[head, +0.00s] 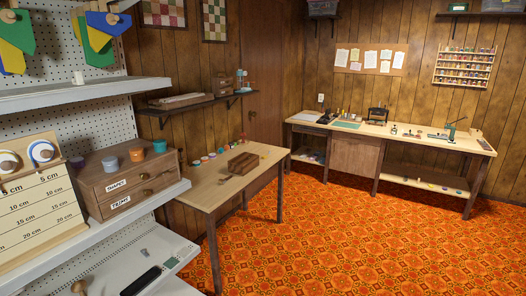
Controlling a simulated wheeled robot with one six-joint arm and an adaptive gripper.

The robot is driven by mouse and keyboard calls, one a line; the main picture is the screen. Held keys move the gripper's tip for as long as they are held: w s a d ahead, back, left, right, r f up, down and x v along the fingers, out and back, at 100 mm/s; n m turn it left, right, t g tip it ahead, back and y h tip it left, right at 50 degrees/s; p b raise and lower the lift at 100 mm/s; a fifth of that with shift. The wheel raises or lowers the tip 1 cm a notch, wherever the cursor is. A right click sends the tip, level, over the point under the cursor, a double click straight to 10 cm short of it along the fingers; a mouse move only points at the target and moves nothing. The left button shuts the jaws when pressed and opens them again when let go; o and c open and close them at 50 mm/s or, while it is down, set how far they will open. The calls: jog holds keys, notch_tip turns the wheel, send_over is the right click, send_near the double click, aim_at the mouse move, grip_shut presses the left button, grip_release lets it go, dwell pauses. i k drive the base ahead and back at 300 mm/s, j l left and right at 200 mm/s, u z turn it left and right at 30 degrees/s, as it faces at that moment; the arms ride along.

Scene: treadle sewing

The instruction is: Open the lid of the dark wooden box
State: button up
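A small brown wooden box (243,163) sits on the light wooden table in the middle of the view. It is small in the picture, and I cannot tell how its lid stands. A larger brown wooden chest (148,189) with labelled drawer fronts is on the white shelf at left, with several coloured round things on top. A dark box-like thing (377,115) stands on the far bench, too small to make out. My gripper is not in view.
The light wooden table (215,199) also holds several small coloured things along its back edge. White shelving (150,207) fills the left side. A long bench (412,139) runs along the far wall. The orange patterned floor (360,235) is clear at right.

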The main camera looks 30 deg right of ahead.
aim_at(242, 159)
jog(key=i+l+z, duration=0.2)
jog(key=i+l, duration=0.2)
jog(key=i, duration=0.35)
jog(key=i+l+z, duration=0.15)
jog(key=i+l, duration=0.15)
jog(key=i, duration=0.5)
jog(key=i+l+z, duration=0.2)
jog(key=i, duration=0.6)
jog(key=i+z, duration=0.15)
jog(key=i, duration=0.65)
